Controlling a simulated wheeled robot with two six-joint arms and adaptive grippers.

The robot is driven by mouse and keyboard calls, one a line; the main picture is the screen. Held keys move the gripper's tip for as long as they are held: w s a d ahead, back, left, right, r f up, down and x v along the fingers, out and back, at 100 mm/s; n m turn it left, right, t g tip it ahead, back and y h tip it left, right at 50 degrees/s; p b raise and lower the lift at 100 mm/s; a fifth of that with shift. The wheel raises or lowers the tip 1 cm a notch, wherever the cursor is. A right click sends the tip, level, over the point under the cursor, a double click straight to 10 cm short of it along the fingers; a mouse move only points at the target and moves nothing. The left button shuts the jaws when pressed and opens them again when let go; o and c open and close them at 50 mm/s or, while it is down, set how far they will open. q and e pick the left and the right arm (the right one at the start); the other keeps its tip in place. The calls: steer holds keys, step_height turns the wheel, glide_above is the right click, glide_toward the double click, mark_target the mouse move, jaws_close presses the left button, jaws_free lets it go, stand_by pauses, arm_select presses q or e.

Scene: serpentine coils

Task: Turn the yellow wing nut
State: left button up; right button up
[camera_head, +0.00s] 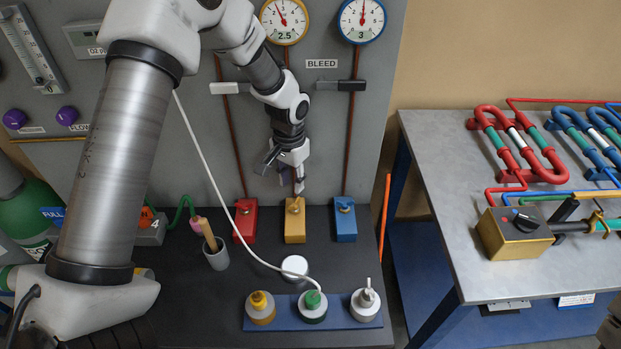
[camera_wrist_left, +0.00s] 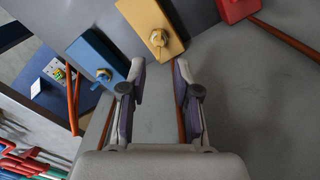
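The yellow block (camera_head: 295,229) stands on the dark bench in the head view, between a red block and a blue block. A brass-yellow wing nut (camera_head: 295,206) sits on it. In the left wrist view the wing nut (camera_wrist_left: 157,39) shows on the yellow block (camera_wrist_left: 146,14), beyond the fingertips. My left gripper (camera_head: 284,174) is just above the yellow block in the head view. My right gripper is not in view.
The red block (camera_head: 245,222) and blue block (camera_head: 345,222) stand close on either side, each with a similar nut. Copper pipes run up the grey panel behind. A blue tray (camera_head: 337,323) with several capped pots and a grey cup (camera_head: 216,256) stand in front.

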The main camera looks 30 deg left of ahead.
mark_target(292, 204)
arm_select(q)
steer(key=shift+f, duration=0.15)
steer(key=f, duration=0.1)
steer(key=s+f+p, duration=0.1)
steer(key=s+f, duration=0.1)
steer(key=shift+f, duration=0.25)
steer(key=f, duration=0.1)
steer(key=w+f, duration=0.1)
steer(key=f, duration=0.1)
steer(key=shift+p, duration=0.4)
steer(key=shift+w+f, duration=0.15)
steer(key=shift+f, duration=0.1)
steer(key=shift+s+r, duration=0.15)
steer(key=shift+s, duration=0.15)
steer(key=c, duration=0.4)
jaws_close()
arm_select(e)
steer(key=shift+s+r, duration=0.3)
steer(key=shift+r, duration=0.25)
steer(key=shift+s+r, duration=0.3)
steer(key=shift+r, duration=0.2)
